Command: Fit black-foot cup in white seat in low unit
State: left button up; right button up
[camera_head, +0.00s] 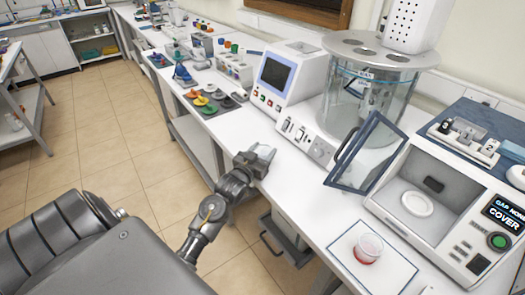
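A small clear cup (368,248) with a reddish bottom stands upright on a white mat with a dark border (347,266) at the front right. I see no black foot on it from here. The low unit (456,222) stands right of it, with its glass door (366,152) swung open to the left. Inside, a round white seat (417,204) lies bare on the chamber floor. My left gripper (262,154) is over the bench's front edge, well left of the cup, and looks open and empty. My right gripper is not in view.
A tall glass vessel unit (362,95) and a screen unit (287,80) stand behind. Coloured dishes (208,97) lie on a dark mat further left. The open door stands between my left gripper and the chamber. Bench space left of the cup is clear.

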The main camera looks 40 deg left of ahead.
pick_arm(q)
jog(key=o, duration=0.4)
jog(key=shift+o, duration=0.2)
jog(key=shift+r, duration=0.2)
jog(key=s+d+b, duration=0.1)
jog(key=s+b, duration=0.1)
jog(key=s, duration=1)
jog(key=shift+d, duration=0.35)
